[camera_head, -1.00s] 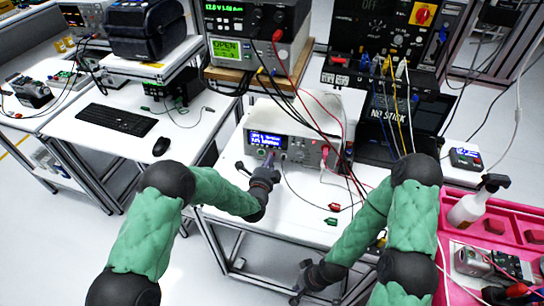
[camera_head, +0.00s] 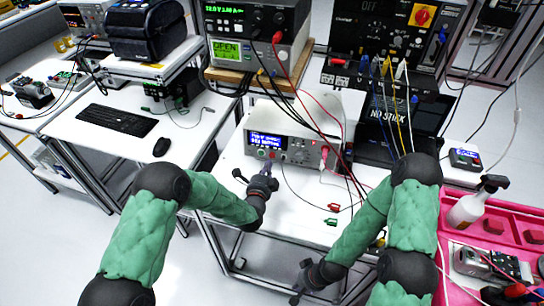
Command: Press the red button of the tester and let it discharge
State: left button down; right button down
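The tester (camera_head: 312,128) is a pale box with a lit blue display (camera_head: 266,140) on its front, standing on the white middle table. Small controls sit right of the display; I cannot clearly make out the red button among them. My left gripper (camera_head: 267,168) is in front of the tester, just below the display, with its fingers together in a narrow tip. The tip looks a little apart from the front panel, and no object shows in it. My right gripper (camera_head: 298,288) hangs low at the table's front edge; its fingers are too small to read.
Red and black leads cross the tester's right side. A red clip (camera_head: 332,207) and a green clip (camera_head: 331,221) lie on the table. A dark laptop (camera_head: 397,122) stands right of the tester. A pink tray (camera_head: 515,212) with a bottle (camera_head: 470,205) is far right.

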pick_arm(q)
jog(key=v, duration=0.6)
jog(key=shift+p, duration=0.45)
dwell(0.4)
